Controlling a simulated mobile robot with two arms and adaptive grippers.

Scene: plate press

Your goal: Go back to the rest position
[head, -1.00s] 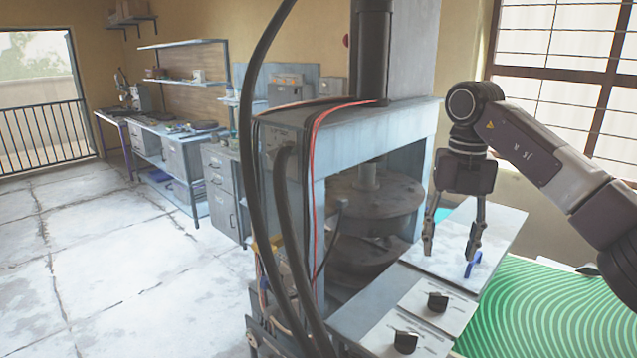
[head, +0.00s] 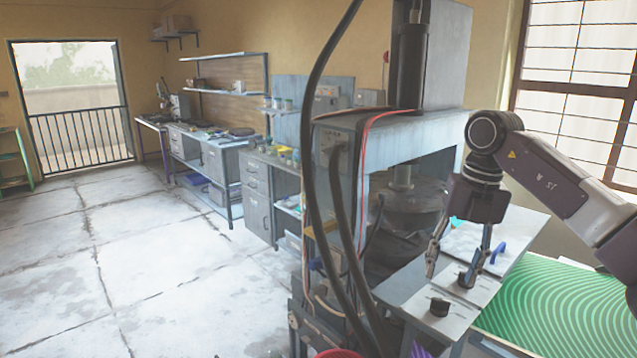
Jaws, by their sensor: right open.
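My right gripper (head: 449,278) hangs pointing down in front of the press, at the right of the head view. Its two fingers are apart and nothing is between them. The fingertips overlap the panel with the black knobs in the picture; I cannot tell how high above it they are. The plate press (head: 415,137) stands behind the gripper, with round dark plates partly hidden inside its frame. A small blue handle-like piece (head: 498,252) shows just right of the fingers, apart from them. My left gripper is out of view.
Black hoses (head: 318,150) run down the left side of the press. A green striped mat (head: 550,308) lies at the lower right. Workbenches (head: 217,156) line the back wall. The concrete floor (head: 140,260) at the left is clear.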

